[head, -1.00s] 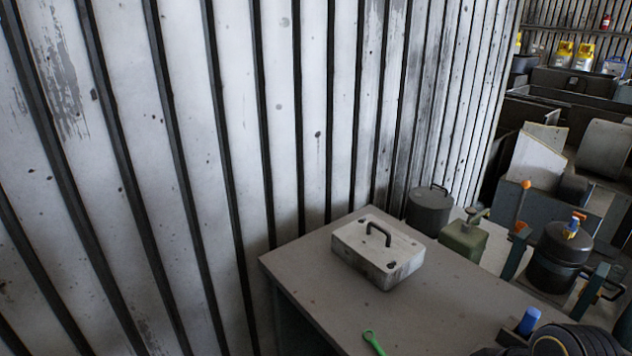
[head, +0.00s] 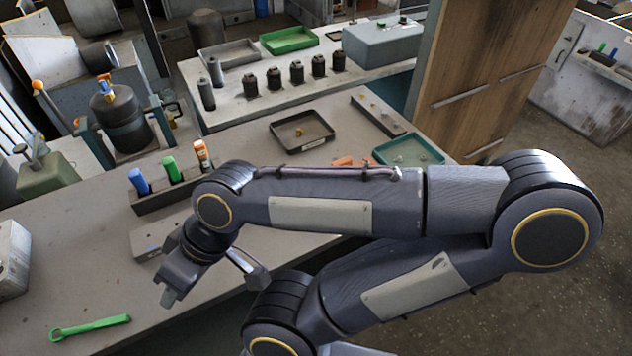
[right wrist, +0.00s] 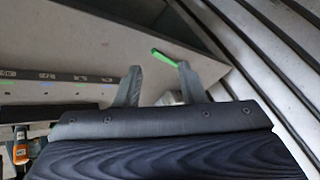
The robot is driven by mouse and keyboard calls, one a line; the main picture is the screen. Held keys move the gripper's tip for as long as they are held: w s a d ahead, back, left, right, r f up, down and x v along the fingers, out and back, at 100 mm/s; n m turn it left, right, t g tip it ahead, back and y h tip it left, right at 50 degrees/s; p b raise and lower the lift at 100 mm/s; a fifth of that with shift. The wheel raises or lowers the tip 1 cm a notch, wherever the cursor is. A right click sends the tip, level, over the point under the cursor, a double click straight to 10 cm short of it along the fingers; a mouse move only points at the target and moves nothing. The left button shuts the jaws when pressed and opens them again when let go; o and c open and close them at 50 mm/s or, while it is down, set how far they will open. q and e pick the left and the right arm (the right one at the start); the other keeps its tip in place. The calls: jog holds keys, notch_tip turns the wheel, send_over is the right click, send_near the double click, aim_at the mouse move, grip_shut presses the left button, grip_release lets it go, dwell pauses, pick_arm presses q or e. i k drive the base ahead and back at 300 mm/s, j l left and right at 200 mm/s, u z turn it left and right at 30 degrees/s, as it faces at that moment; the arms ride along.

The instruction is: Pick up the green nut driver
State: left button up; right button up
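A green-handled driver (head: 172,169) stands upright in a dark rack (head: 165,200), between a blue-handled one (head: 139,181) and an orange-and-white one (head: 203,155). A green wrench-shaped tool (head: 90,327) lies flat near the table's front left. My right gripper (head: 213,290) is open and empty, near the table's front edge, in front of the rack and to the right of the wrench-shaped tool. In the right wrist view its fingers (right wrist: 158,72) are apart, with the wrench-shaped tool (right wrist: 165,57) beyond them. My left gripper is out of view.
A grey block (head: 158,238) lies in front of the rack. A black tray (head: 302,128) and a green-rimmed tray (head: 408,150) stand farther back. A black canister (head: 118,120) stands behind the rack. The table between the wrench-shaped tool and the rack is mostly clear.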

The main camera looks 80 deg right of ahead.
aim_at(169, 163)
jog(key=z, duration=2.55)
jog(key=k+l, duration=0.05)
